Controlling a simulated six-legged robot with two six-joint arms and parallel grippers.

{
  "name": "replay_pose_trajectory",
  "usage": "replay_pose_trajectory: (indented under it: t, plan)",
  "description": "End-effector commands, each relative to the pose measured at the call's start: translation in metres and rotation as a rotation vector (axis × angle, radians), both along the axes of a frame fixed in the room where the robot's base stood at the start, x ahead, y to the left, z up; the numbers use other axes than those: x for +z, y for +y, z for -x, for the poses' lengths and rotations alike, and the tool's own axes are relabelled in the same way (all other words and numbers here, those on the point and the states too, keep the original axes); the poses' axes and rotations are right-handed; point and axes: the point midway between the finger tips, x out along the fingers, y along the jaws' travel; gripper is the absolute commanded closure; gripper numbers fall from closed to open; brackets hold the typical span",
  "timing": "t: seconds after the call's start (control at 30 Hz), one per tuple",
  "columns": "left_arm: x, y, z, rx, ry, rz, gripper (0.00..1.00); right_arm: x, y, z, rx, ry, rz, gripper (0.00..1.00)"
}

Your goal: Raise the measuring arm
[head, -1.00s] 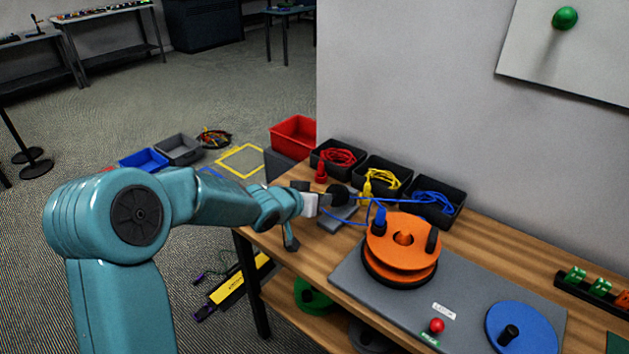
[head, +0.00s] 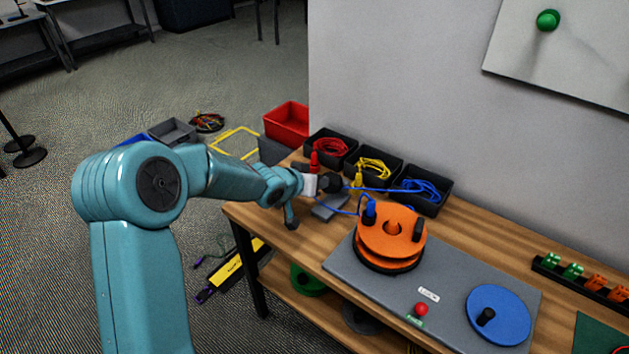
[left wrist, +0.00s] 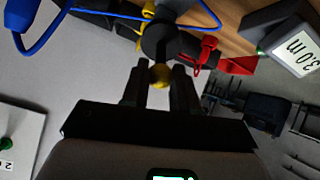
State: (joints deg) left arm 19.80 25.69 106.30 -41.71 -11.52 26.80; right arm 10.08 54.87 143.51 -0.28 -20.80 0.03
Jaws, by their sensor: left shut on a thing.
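My left gripper (head: 328,183) is over the back left part of the bench. In the left wrist view its two dark fingers (left wrist: 160,70) are on either side of a small yellow ball knob (left wrist: 160,77), shut on it. The knob joins a round black part (left wrist: 159,40), which looks like the measuring arm's end. In the head view the gripper hides the knob and most of the arm. A grey measuring unit (head: 329,208) sits just below the gripper; its display (left wrist: 295,50) reads 3.0 m in the left wrist view. My right gripper is not in view.
A blue cable (head: 375,189) runs from a black bin (head: 432,206) past the gripper to the orange reel (head: 392,236). Bins with red (head: 331,147) and yellow (head: 373,168) cables stand along the wall. A red button (head: 421,309) and blue disc (head: 498,314) are at front right.

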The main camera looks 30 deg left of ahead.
Motion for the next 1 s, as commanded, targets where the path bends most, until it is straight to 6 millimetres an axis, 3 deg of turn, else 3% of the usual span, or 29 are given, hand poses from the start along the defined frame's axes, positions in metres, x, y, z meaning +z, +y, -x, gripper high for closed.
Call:
replay_pose_trajectory:
  t: [0.03,0.1,0.4,0.53,1.0]
  plan:
    - [0.007,0.0,-0.003,0.0,-0.018,-0.002,0.68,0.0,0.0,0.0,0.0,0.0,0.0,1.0]
    - [0.006,0.0,-0.003,0.0,-0.017,-0.002,0.47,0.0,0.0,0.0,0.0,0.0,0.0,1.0]
    - [0.004,0.0,-0.001,0.0,-0.009,-0.001,0.47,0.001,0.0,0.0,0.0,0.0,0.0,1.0]
    - [0.012,0.001,0.009,0.002,-0.01,-0.001,0.47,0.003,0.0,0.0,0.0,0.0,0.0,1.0]
    - [0.08,0.006,0.105,0.002,-0.011,-0.001,0.47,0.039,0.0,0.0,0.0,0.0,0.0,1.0]
